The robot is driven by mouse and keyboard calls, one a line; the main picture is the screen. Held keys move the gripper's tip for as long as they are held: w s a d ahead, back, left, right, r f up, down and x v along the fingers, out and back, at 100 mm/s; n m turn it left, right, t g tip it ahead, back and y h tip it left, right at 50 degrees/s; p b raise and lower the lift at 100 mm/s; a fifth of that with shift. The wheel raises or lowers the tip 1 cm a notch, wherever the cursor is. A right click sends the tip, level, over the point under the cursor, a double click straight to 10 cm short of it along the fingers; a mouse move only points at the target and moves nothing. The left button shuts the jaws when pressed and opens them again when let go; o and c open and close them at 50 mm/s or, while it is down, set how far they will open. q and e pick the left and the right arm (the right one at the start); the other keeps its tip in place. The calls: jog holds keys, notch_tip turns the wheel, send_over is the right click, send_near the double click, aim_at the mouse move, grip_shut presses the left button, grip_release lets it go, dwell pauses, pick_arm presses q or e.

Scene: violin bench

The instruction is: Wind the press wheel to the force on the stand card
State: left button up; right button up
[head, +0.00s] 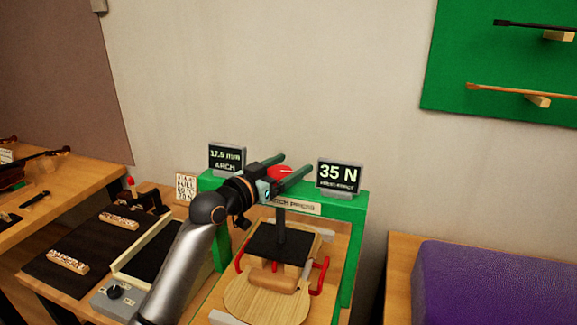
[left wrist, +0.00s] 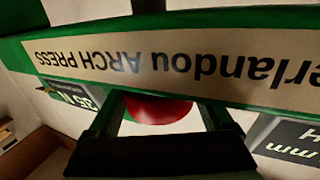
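The green arch press (head: 356,230) stands on the bench, with a name strip across its top beam. The red press wheel (head: 283,172) shows above the beam, partly hidden by my left gripper (head: 290,168). In the left wrist view the red wheel (left wrist: 160,110) lies between my two spread fingers, with a small gap on the right side; I cannot tell if either finger touches it. A black sign (head: 340,176) reads 35 N; another (head: 227,158) reads 17.5 mm ARCH. A small pale card (head: 186,187) at the left has print too small to read surely. My right gripper is not in view.
Under the press ram (head: 280,228) a dark pad rests above a pale wooden violin plate (head: 262,298), with red clamps beside it. Left are a dark mat (head: 75,250) with patterned blocks and a tray (head: 150,250). A purple block (head: 495,285) stands right.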

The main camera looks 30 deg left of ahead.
pick_arm(q)
jog(key=c, duration=1)
jog(key=shift+f+m+h+b, duration=0.2)
jog(key=shift+m+h+b, duration=0.25)
jog(key=shift+b, duration=0.3)
jog(key=m+h+b, duration=0.1)
jog(key=h+b, duration=0.1)
jog(key=b, duration=0.1)
jog(key=m+g+h+b, duration=0.1)
jog(key=h+b, duration=0.1)
jog(key=b, duration=0.1)
jog(key=shift+s+d+f+m+g, duration=0.1)
jog(key=shift+s+d+m+g, duration=0.05)
jog(key=shift+d+m+g, duration=0.2)
jog(key=shift+d+h+b, duration=0.1)
jog(key=shift+h+b, duration=0.2)
jog(key=shift+h, duration=0.05)
jog(key=shift+d+r+m+g+h, duration=0.1)
jog(key=shift+r+m+g+h, duration=0.15)
jog(key=shift+r+m+h, duration=0.05)
jog(key=o, duration=1.3)
